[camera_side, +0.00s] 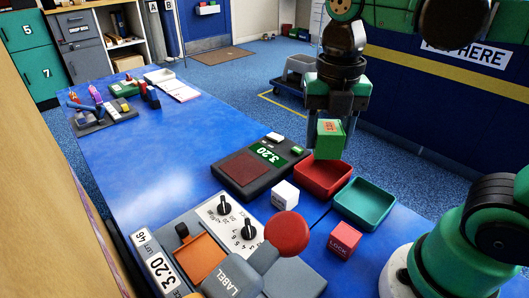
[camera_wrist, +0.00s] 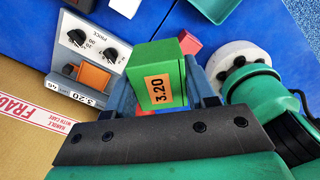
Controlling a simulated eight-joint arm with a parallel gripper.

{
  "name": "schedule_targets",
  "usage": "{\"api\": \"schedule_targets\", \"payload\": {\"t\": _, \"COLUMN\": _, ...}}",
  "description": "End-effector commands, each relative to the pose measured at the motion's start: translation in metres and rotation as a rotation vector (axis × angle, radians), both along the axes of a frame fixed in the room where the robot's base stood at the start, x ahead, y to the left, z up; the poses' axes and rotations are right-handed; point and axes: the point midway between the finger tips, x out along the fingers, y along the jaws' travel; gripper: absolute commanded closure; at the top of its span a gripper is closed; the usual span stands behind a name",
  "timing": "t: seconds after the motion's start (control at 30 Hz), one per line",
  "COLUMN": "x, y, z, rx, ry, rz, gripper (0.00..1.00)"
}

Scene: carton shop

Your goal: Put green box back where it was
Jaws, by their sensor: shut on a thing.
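The green box (camera_side: 330,139) with an orange label hangs in my gripper (camera_side: 330,125), above the table by the red tray. The wrist view shows the green box (camera_wrist: 156,80) between the two fingers, its label reading 3.20. My gripper (camera_wrist: 165,90) is shut on it. A red tray (camera_side: 322,192) and a teal tray (camera_side: 392,207) sit side by side on the blue table, both seeming empty. A scale (camera_side: 248,190) with a dark red plate and a display reading 3.20 stands left of the red tray.
A white cube (camera_side: 284,194) and a red LOCK block (camera_side: 343,240) stand near the trays. A label machine (camera_side: 228,218) with knobs and a round red button (camera_side: 287,232) fills the front. The table's (camera_side: 165,155) left middle is clear.

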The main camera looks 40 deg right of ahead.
Motion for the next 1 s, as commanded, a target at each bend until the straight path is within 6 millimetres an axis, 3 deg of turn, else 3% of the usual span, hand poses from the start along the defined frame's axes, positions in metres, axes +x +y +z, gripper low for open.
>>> {"api": "schedule_targets", "payload": {"t": 0.2, "x": 0.001, "y": 0.000, "z": -0.048, "rx": 0.000, "ry": 0.000, "rz": 0.002, "gripper": 1.00}}
{"api": "schedule_targets", "payload": {"t": 0.6, "x": 0.001, "y": 0.001, "z": -0.115, "rx": 0.000, "ry": 0.000, "rz": 0.003, "gripper": 1.00}}
{"api": "schedule_targets", "payload": {"t": 1.0, "x": 0.001, "y": 0.001, "z": -0.142, "rx": 0.000, "ry": 0.000, "rz": 0.003, "gripper": 1.00}}
